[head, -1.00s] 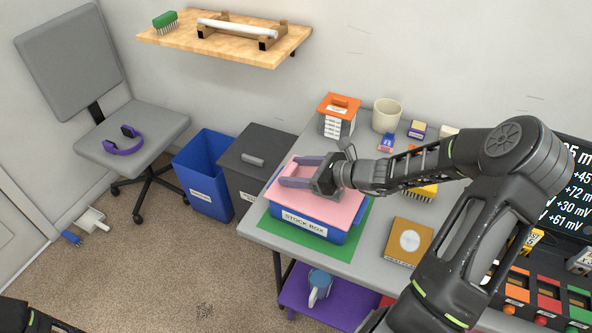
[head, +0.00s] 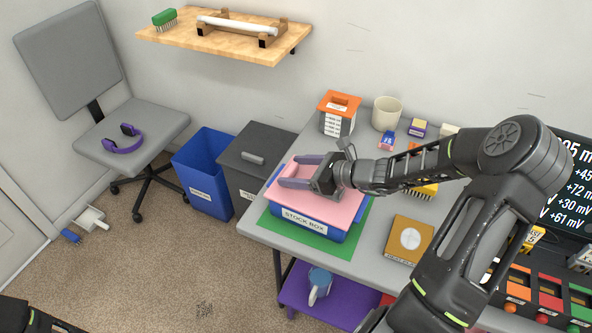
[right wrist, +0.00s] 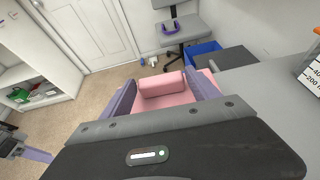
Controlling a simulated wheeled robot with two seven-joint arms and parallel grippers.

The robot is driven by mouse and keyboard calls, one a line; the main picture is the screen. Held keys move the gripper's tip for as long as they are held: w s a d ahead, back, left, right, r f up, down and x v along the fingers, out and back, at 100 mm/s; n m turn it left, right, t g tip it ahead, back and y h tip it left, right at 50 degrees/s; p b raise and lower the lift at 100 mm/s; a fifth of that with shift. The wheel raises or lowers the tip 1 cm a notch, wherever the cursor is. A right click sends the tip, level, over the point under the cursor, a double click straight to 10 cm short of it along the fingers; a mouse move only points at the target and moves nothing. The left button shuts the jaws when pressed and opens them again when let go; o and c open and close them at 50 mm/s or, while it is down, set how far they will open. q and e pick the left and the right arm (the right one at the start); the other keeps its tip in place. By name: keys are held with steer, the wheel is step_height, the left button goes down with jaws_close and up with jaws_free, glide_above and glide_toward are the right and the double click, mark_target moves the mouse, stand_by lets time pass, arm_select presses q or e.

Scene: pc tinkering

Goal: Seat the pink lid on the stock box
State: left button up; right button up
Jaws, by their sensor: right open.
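The pink lid (head: 335,208) lies over the top of the blue stock box (head: 313,226), which stands on a green mat (head: 352,228) at the table's left end. Whether the lid is fully down all round cannot be told, as my gripper hides part of it. My right gripper (head: 297,176) is open, its fingers on either side of the lid's raised pink handle. In the right wrist view the handle (right wrist: 162,84) shows between the two purple-grey fingers, with gaps beside it. Only a dark part of my left arm shows at the head view's bottom left corner.
A blue bin (head: 205,172) and a grey bin (head: 257,158) stand left of the table.

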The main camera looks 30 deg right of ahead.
steer(key=shift+o, duration=0.5)
steer(key=o, duration=0.5)
steer(key=p+v, duration=0.2)
steer(key=v, duration=0.1)
steer(key=shift+s+d+r+p, duration=0.1)
steer(key=shift+s+r+p, duration=0.1)
steer(key=shift+p, duration=0.1)
steer(key=shift+p+v, duration=1.2)
steer(key=shift+v, duration=0.55)
steer(key=shift+s+d+r, duration=0.1)
steer(key=shift+s+d, duration=0.2)
steer(key=shift+s, duration=0.1)
